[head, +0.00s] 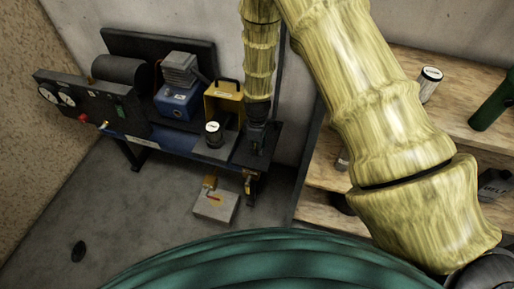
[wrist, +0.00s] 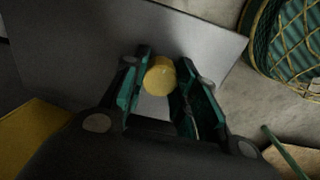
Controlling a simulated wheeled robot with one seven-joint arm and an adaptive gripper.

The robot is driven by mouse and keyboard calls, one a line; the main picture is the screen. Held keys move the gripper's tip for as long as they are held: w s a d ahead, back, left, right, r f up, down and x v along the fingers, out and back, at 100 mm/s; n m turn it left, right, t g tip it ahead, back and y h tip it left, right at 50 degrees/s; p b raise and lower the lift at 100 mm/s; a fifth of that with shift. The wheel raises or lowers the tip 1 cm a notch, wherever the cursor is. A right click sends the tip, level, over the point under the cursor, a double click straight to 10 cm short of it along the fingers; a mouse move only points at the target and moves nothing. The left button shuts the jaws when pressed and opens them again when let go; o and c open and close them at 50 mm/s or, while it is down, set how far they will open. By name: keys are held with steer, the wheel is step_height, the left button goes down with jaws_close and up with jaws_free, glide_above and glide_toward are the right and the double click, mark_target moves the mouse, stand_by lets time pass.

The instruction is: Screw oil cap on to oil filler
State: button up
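A short yellow round cap-like piece (wrist: 160,77) sits between the two teal fingers of my gripper (wrist: 162,85) in the wrist view, near their tips. The fingers appear to touch it on both sides. Beneath it in that view is a flat grey surface (wrist: 80,45). In the head view my gripper (head: 255,140) is small and dark, hanging at the right end of the bench, and its fingers are hard to make out. I cannot pick out the oil filler opening for sure.
The dark bench (head: 150,139) carries a blue machine (head: 178,103), a yellow box (head: 224,99) and a white-topped can (head: 213,134). A grey block (head: 215,206) lies on the floor. Wooden shelves (head: 455,98) stand at right. Floor at left is mostly clear.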

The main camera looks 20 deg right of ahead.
steer(key=shift+c, duration=1.4)
steer(key=shift+r, duration=0.15)
steer(key=shift+r+p, duration=1.55)
steer(key=shift+r, duration=0.45)
steer(key=shift+r, duration=0.2)
steer(key=shift+r+p, duration=1.5)
steer(key=shift+r, duration=0.4)
